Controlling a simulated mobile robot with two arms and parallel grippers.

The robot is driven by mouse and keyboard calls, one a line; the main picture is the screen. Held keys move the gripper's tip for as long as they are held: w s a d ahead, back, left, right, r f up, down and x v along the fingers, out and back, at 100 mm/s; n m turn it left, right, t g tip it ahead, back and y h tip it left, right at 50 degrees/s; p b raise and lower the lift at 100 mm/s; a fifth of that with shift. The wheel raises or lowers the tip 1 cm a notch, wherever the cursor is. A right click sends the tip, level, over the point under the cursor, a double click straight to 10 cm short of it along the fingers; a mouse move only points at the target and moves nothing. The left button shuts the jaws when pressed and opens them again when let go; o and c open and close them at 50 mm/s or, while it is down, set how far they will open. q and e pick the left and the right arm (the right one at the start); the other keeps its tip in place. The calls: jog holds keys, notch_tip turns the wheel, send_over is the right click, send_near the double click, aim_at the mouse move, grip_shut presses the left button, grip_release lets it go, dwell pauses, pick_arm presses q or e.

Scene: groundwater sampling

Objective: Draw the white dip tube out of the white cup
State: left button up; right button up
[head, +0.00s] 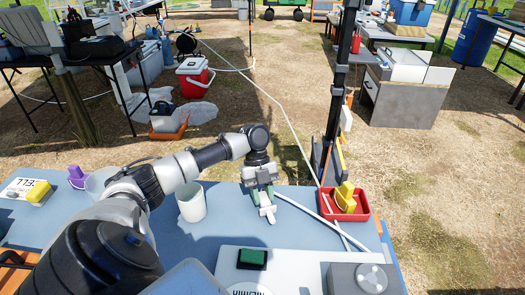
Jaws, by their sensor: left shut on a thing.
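My left gripper (265,203) points down over the blue-grey table, to the right of the white cup (192,204). It is shut on what looks like the white dip tube (297,206), though the fingers hide the grip itself. The tube runs from the gripper to the right across the table. The white cup stands upright, apart from the gripper, and no tube shows standing out of its mouth. My right gripper is not in view.
A red tray (357,209) with a yellow object (344,193) sits at the table's right edge, next to a black upright post (336,100). A white panel with a green block (252,258) lies in front. A yellow device (39,192) and purple item (77,176) are left.

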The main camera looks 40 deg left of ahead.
pick_arm(q)
jog(key=shift+s+d+f+b, duration=0.1)
jog(key=shift+s+f+b, duration=0.1)
jog(key=shift+f, duration=0.2)
jog(key=shift+s+d+f+b, duration=0.1)
jog(key=shift+f+b, duration=0.05)
jog(key=shift+f, duration=0.25)
jog(key=o, duration=0.9)
jog(key=shift+w+f, duration=0.1)
jog(key=shift+w, duration=0.1)
jog(key=shift+a+r, duration=0.1)
jog(key=shift+r, duration=0.1)
jog(key=v, duration=1.1)
jog(key=shift+w+r, duration=0.2)
jog(key=shift+r, duration=0.25)
